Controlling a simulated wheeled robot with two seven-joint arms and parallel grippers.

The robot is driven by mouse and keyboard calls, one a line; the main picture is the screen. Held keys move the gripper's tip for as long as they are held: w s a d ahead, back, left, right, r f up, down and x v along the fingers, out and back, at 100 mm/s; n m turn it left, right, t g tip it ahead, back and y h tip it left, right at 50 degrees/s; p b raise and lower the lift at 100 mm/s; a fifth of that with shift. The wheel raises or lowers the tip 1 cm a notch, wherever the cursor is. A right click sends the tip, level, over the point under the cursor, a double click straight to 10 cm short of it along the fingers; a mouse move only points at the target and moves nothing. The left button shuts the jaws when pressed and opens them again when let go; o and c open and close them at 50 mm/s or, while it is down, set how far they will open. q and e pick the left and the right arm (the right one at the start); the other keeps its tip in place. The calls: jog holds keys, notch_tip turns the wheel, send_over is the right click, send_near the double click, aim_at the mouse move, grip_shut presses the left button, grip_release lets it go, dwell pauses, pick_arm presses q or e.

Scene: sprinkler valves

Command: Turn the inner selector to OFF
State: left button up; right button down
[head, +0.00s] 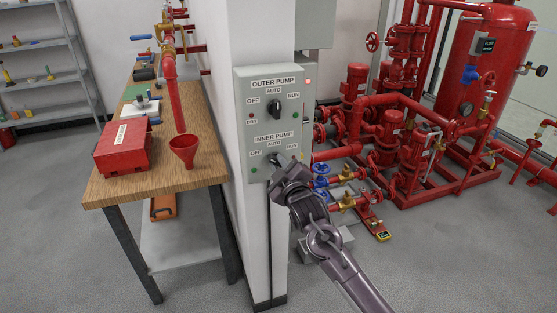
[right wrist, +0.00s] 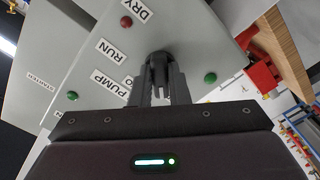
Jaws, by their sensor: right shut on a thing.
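The grey control panel (head: 276,123) is on the end of the white wall. Its upper row is labelled OUTER PUMP, with a black selector (head: 274,109) that stands about upright. The lower row is labelled INNER PUMP, with OFF, AUTO and RUN marks. My right gripper (head: 277,168) reaches this lower row and covers most of the inner selector. In the right wrist view its fingers are shut on the dark inner selector (right wrist: 158,66). The RUN label (right wrist: 108,48) shows to the left there; the OFF label is hidden. I cannot tell which mark the selector points at. My left gripper is not in view.
A wooden bench (head: 205,172) with a red case (head: 124,147) and a red funnel (head: 184,149) stands left of the panel. Red pumps and pipes (head: 390,135) stand behind on the right. The floor at front left is clear.

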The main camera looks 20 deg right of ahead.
jog(key=shift+n, duration=0.4)
jog(key=shift+n+p, duration=0.35)
jog(key=shift+n, duration=0.75)
jog(key=c, duration=1.3)
grip_release()
